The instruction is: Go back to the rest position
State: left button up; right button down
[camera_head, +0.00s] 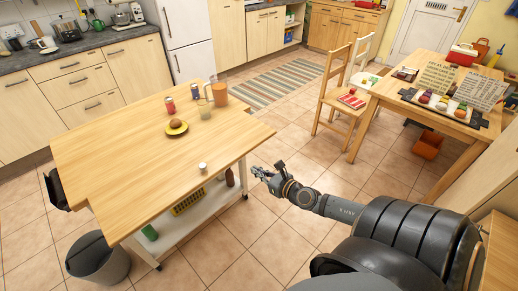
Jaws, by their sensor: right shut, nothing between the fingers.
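My right arm (345,208) comes in from the lower right and reaches left across the picture. My right gripper (258,172) is at its end, just off the right edge of the wooden island (110,150), over the tiled floor. It is shut with nothing in it. My left gripper is not in view. Much of the lower right is hidden by my own arm and body.
A bin (97,262) stands lower left. A chair (338,95) and table (400,85) stand right. Floor between is clear.

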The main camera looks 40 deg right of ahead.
jog(key=s+d+f+m+g+h, duration=0.2)
jog(key=s+d+f+m, duration=0.25)
jog(key=f+m, duration=0.35)
jog(key=s+d+f+m+g+h, duration=0.25)
jog(key=d+f+m, duration=0.35)
jog(key=f, duration=0.4)
jog(key=s+f+m+g, duration=0.3)
jog(key=s+f+m, duration=0.55)
jog(key=f, duration=0.25)
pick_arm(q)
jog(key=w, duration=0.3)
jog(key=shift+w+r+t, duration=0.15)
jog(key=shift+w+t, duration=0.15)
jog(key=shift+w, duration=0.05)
pick_arm(e)
jog(key=s+a+f+m+g+y, duration=0.1)
jog(key=s+a+f+m+g, duration=0.2)
jog(key=s+a+f+m, duration=0.4)
jog(key=s+a+f+m+g+y, duration=0.1)
jog(key=s+a+f+m+g, duration=0.2)
jog(key=s+a+f+m, duration=0.4)
jog(key=s+a+f, duration=0.2)
jog(key=s+a, duration=0.3)
jog(key=s, duration=0.3)
jog(key=shift+s, duration=0.35)
